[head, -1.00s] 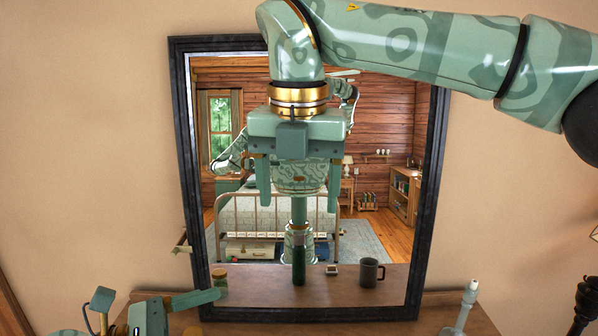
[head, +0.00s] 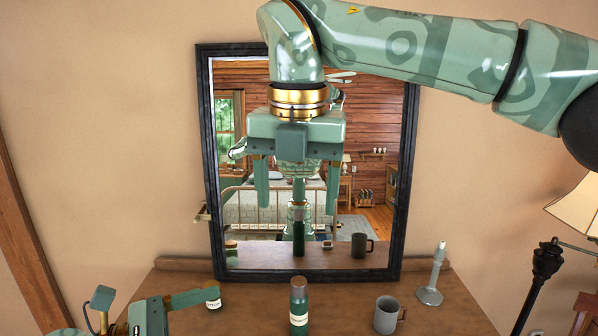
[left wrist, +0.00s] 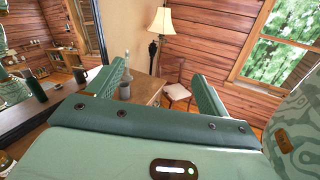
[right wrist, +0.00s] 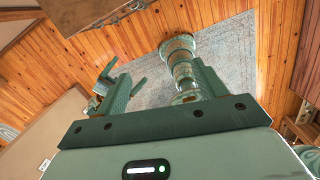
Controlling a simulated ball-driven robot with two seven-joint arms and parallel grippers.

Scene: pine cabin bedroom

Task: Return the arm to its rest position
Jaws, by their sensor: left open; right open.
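My right arm comes in from the upper right in the head view. Its gripper (head: 297,208) hangs fingers-down in front of the mirror, jaws apart with nothing between them. In the right wrist view its two fingers (right wrist: 157,78) are spread over the floor and rug, with parts of my own body below. My left gripper shows partly at the lower left of the head view, near the dresser's left end. In the left wrist view its fingers (left wrist: 161,80) are spread and hold nothing.
A dark-framed mirror (head: 204,150) stands behind the wooden dresser (head: 255,308). On the dresser are a jar (head: 213,299), a green bottle (head: 299,308), a grey mug (head: 387,316) and a candle holder (head: 431,294). A lamp (head: 577,213) stands at the right.

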